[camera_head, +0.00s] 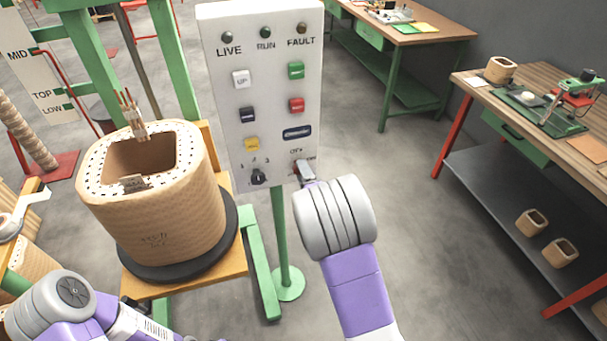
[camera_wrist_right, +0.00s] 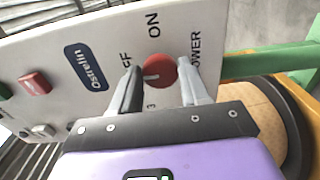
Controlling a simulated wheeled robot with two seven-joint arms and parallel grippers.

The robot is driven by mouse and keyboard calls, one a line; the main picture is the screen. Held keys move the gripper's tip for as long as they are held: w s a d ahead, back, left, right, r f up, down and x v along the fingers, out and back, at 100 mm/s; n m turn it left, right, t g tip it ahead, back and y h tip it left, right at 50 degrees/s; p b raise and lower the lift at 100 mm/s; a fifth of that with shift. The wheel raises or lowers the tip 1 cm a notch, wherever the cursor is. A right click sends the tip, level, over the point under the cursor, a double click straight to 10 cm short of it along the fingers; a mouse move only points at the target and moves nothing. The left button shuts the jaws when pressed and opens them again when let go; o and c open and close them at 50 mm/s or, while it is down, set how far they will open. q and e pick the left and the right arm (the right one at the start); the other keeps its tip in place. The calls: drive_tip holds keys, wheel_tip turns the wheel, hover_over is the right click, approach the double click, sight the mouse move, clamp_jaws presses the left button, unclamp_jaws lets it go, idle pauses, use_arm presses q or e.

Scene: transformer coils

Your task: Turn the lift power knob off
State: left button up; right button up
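The lift power knob (camera_wrist_right: 160,73) is a round red knob with a white mark, on the white control panel (camera_head: 225,110). In the right wrist view its mark points left. ON stands above it, POWER to the right, and OFF to the left, partly hidden by a finger. My right gripper (camera_wrist_right: 162,68) is open, with one finger on each side of the knob and a visible gap. In the head view this gripper (camera_head: 304,172) is at the panel's lower right and covers the knob. My left arm is at the lower left; its fingers cannot be made out.
A black selector switch (camera_head: 258,177) sits left of the knob, with several coloured buttons above. A large wrapped coil (camera_head: 165,220) stands on a dark round base left of the panel. Workbenches (camera_head: 400,28) stand at the back and right. The floor right of the panel is clear.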

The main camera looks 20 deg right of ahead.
drive_tip(key=o, duration=0.4)
drive_tip(key=s, duration=0.5)
drive_tip(key=s+p, duration=0.1)
drive_tip(key=s, duration=0.1)
drive_tip(key=shift+s+a, duration=0.25)
drive_tip(key=shift+s, duration=0.05)
